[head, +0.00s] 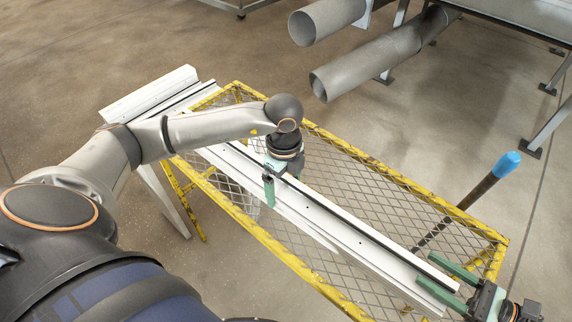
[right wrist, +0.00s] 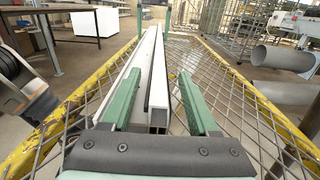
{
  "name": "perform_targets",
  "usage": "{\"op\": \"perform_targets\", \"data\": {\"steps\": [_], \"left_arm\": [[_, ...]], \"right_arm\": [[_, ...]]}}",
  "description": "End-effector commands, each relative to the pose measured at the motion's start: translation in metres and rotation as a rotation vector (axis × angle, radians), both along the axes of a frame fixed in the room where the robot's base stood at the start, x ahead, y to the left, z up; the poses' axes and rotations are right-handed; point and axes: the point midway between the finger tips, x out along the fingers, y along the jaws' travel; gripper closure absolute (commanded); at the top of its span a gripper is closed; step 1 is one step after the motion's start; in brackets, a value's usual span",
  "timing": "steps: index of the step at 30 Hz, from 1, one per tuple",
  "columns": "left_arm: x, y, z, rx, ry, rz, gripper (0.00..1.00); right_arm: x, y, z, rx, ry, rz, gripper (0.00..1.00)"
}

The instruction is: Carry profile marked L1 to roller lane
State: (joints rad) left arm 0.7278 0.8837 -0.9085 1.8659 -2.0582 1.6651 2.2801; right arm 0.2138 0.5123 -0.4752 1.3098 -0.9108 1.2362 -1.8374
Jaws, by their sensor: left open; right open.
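A long white profile with a black strip (head: 340,222) lies across the yellow mesh bench, and its near end shows in the right wrist view (right wrist: 158,95). I can read no L1 mark on it. My left gripper (head: 277,182) is open at the middle of the profile, with one green finger hanging on its near side; the other finger is mostly hidden. My right gripper (head: 447,279) is open at the profile's right end; in the right wrist view its green fingers (right wrist: 158,108) stand on either side of the end, with a gap at the right. I cannot make out the roller lane.
The bench (head: 395,182) has a yellow frame and open mesh. A second white length (head: 150,95) lies at the far left end. A blue-capped bar (head: 480,188) sticks up at the right. Grey pipes (head: 375,62) lie on a rack behind. The floor at left is clear.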

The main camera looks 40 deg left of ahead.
Motion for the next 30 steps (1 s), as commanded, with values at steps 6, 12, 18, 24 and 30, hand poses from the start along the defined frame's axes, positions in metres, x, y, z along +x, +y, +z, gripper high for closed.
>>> {"op": "perform_targets", "data": {"steps": [6,12,18,24,30], "left_arm": [[0.000,0.000,-0.022,0.000,0.001,0.000,0.00],[0.000,0.000,-0.026,0.000,-0.002,0.000,0.00],[0.000,0.000,-0.026,0.000,-0.001,0.000,0.02],[0.000,0.000,-0.025,0.000,-0.001,0.000,0.25],[0.000,0.000,-0.025,0.000,-0.001,0.000,0.47]], "right_arm": [[0.002,0.022,0.000,0.000,0.000,0.000,0.40],[0.002,0.025,0.000,-0.001,0.000,-0.001,0.40],[0.002,0.025,0.000,-0.001,0.000,-0.001,0.42],[0.002,0.025,0.000,-0.001,0.000,-0.001,0.65],[0.002,0.025,0.000,-0.001,0.000,-0.001,0.87]]}}
